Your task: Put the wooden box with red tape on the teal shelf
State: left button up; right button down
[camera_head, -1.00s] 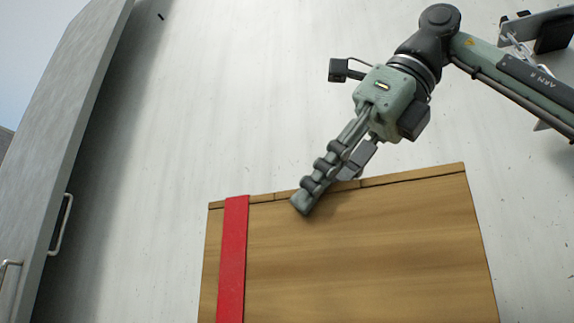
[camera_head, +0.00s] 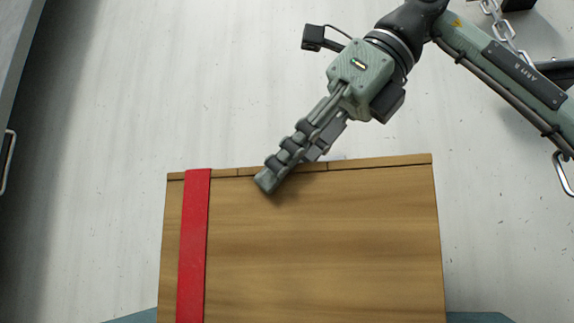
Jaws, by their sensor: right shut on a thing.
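The wooden box (camera_head: 320,240) fills the lower middle of the view, its broad plank face towards me. A red tape strip (camera_head: 194,245) runs down its left side. My right gripper (camera_head: 275,180) reaches down from the upper right and is shut on the box's top edge. One finger lies against the near face; the other is hidden behind the edge. A teal surface, apparently the teal shelf (camera_head: 482,317), shows at the bottom on both sides of the box. Whether the box touches it is hidden. My left gripper is out of view.
A grey door with a metal handle (camera_head: 6,160) stands at the left edge. A pale, streaked wall or panel (camera_head: 150,80) fills the background. A chain (camera_head: 508,30) hangs at the upper right, and a metal ring (camera_head: 564,172) shows at the right edge.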

jog(key=shift+r, duration=0.25)
jog(key=c, duration=1.5)
grip_release()
jog(key=shift+f, duration=0.3)
jog(key=shift+o, duration=1.2)
jog(key=shift+s, duration=0.1)
jog(key=shift+o, duration=0.5)
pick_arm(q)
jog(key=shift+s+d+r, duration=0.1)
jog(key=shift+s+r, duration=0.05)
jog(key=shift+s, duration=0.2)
pick_arm(e)
jog(key=shift+d+r, duration=0.1)
jog(key=shift+r, duration=0.15)
jog(key=v, duration=1.1)
jog(key=shift+d, duration=0.1)
jog(key=shift+s+d+r, duration=0.1)
jog(key=shift+d+r, duration=0.05)
jog(key=shift+r, duration=0.05)
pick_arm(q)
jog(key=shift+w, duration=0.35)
